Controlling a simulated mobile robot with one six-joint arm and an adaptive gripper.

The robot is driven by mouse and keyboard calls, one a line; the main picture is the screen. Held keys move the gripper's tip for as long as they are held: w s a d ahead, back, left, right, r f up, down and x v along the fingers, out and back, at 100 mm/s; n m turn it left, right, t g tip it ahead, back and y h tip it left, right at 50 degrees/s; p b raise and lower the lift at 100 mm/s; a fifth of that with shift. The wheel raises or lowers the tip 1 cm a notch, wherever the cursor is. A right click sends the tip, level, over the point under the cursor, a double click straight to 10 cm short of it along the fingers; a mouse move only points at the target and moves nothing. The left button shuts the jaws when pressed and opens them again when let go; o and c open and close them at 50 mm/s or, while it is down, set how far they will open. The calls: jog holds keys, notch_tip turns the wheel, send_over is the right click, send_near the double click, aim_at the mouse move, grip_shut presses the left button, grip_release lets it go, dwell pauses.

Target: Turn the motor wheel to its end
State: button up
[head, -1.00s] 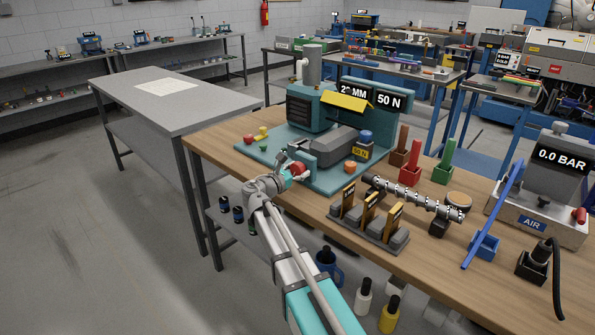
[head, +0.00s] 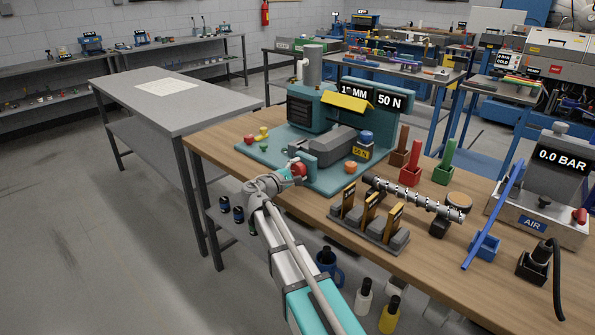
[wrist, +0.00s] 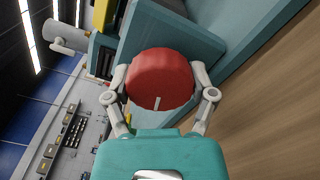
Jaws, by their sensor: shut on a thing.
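The motor wheel is a round red knob (wrist: 160,80) with a pale mark near its lower edge in the wrist view. In the head view the red knob (head: 299,170) sits at the front of the teal machine (head: 306,102). My gripper (wrist: 161,88) is shut on the red knob, with one finger on each side of it. In the head view my gripper (head: 293,172) reaches the knob from the front left and covers part of it. The machine's left display (head: 354,89) seems to read 1? MM, its second digit partly hidden by a yellow flap; the right display (head: 389,101) reads 50 N.
A yellow flap (head: 348,102) stands out above the machine's grey block. A black-based rack with grey blocks (head: 368,222) and a metal screw (head: 415,197) lie to the right of my arm. A grey table (head: 175,93) stands at left.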

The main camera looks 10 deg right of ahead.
jog(key=shift+s+d+m, duration=0.1)
jog(key=shift+d+m, duration=0.05)
jog(key=shift+m, duration=2.05)
jog(key=o, duration=1)
jog(key=shift+o, duration=0.2)
jog(key=v, duration=1.2)
